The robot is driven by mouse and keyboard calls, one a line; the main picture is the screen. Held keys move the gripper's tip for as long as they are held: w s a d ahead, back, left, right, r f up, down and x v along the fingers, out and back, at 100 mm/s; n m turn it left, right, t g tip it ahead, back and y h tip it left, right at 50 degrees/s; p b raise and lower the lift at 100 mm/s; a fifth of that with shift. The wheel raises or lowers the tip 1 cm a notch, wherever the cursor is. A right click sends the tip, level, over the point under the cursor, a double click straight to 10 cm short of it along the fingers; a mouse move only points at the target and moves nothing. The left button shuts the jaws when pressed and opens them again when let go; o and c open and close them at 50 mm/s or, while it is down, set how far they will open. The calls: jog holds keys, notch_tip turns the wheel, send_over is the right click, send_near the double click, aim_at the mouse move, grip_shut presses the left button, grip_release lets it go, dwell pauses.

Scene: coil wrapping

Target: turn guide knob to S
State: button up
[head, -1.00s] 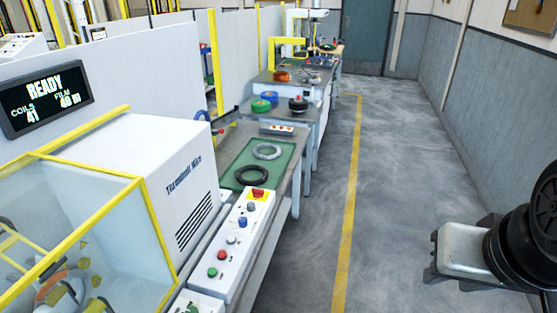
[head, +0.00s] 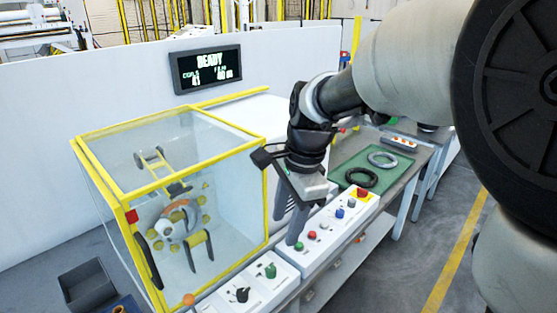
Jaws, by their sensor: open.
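A small white panel (head: 250,285) at the bottom centre of the head view carries a black knob (head: 242,294) and a green knob (head: 270,270). The labels are too small to read, so I cannot tell which one is the guide knob or where its pointer stands. My gripper (head: 286,225) is open and empty, pointing down. It is above and behind the two knobs, between the yellow-framed guard and the longer button panel. One finger overlaps the picture near the green button; I cannot tell whether it touches.
The longer panel (head: 334,226) has several coloured buttons and a red stop button (head: 362,193). The clear guard box (head: 190,190) with yellow edges stands left. A green mat (head: 352,160) with two coils lies behind. A display (head: 207,69) reads READY.

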aim_at(243, 292)
jog(key=w+a+f+m+g+h+b, duration=0.1)
jog(key=w+a+f+m+h, duration=0.15)
jog(key=a+f+m, duration=0.65)
jog(key=a+f+n, duration=0.1)
jog(key=f, duration=0.5)
jog(key=f+n+b, duration=0.1)
jog(key=f, duration=0.6)
jog(key=a+f+n+b, duration=0.1)
jog(key=f, duration=0.5)
jog(key=shift+a+f+y, duration=0.15)
jog(key=shift+a+y, duration=0.1)
jog(key=shift+a, duration=0.05)
jog(key=c, duration=1.1)
jog(key=shift+o, duration=0.2)
